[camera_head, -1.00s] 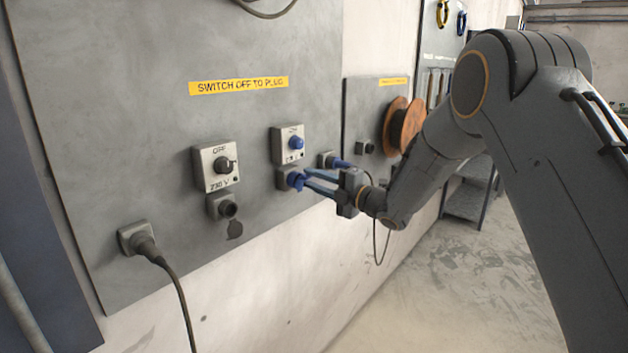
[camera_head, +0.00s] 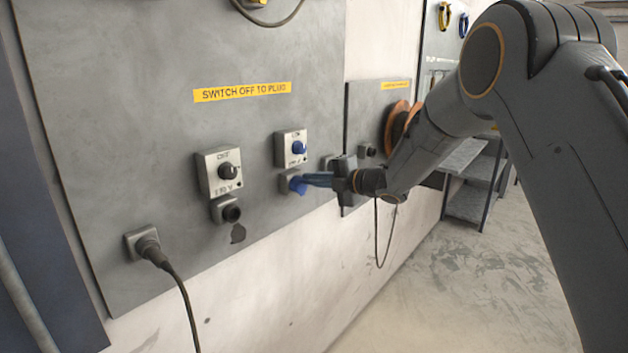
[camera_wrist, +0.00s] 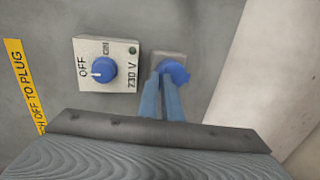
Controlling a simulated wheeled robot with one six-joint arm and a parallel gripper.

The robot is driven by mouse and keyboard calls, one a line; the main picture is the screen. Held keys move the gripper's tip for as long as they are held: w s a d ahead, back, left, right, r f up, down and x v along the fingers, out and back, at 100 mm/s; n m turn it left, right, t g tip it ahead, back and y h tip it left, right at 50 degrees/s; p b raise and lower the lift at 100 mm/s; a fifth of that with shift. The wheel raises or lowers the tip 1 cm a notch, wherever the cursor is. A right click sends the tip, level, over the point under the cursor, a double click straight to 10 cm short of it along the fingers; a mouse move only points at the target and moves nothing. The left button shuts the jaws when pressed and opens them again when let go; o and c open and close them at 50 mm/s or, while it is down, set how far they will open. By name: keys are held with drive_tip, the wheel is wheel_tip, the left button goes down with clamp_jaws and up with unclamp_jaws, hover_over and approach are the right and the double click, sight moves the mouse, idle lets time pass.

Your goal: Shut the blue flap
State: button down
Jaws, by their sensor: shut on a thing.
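The blue flap (camera_head: 298,185) is at the small grey socket (camera_head: 288,182) under the switch with the blue knob (camera_head: 299,147). In the wrist view the flap (camera_wrist: 176,73) shows as a round blue disc in front of the socket box (camera_wrist: 163,60). My gripper (camera_head: 303,181) has its two slim blue fingers close together, with their tips at the flap's edge, shut on it. The tips (camera_wrist: 170,82) cover part of the flap and socket. I cannot tell how far the flap stands off the socket's mouth.
To the left are a switch with a black knob (camera_head: 228,171), an open socket (camera_head: 231,212) with a dark flap hanging below it, and a plugged-in cable (camera_head: 150,248). A cable reel (camera_head: 397,124) is behind my arm. The floor at right is clear.

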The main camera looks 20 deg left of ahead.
drive_tip(key=c, duration=2)
unclamp_jaws()
drive_tip(key=shift+b+v, duration=1.2)
drive_tip(key=shift+v, duration=2.65)
